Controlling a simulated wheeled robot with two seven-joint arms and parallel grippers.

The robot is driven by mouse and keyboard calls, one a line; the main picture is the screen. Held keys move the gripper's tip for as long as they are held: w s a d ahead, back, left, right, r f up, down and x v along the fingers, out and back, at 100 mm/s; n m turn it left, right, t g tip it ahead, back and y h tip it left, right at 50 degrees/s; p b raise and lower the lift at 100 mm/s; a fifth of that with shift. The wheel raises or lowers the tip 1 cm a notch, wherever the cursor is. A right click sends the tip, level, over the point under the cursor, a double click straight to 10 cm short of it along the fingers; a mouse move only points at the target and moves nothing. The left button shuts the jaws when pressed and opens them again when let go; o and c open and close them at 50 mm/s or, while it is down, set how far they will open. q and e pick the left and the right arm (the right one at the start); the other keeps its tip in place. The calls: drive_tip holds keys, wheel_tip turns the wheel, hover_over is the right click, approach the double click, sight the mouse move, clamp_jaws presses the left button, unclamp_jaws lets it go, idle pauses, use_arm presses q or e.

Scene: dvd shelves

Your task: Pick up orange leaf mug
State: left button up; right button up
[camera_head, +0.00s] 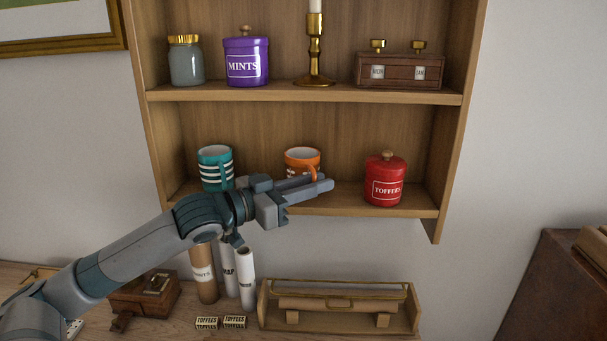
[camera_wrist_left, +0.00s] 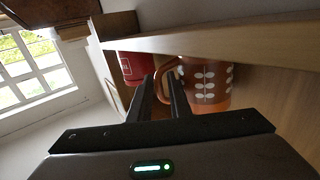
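The orange mug (camera_head: 301,157) stands upright on the lower shelf, its handle toward the front right. I cannot tell whether a finger touches the handle. My right gripper is not in view.
A teal striped mug (camera_head: 213,168) stands left of the orange mug, close to my wrist. A red toffees jar (camera_head: 385,180) stands to the right. The upper shelf board (camera_head: 300,93) is above. A wooden rack (camera_head: 340,309) and paper tubes (camera_head: 246,278) stand below.

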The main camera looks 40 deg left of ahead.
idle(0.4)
use_arm(q)
clamp_jaws()
drive_tip(key=shift+r, duration=0.1)
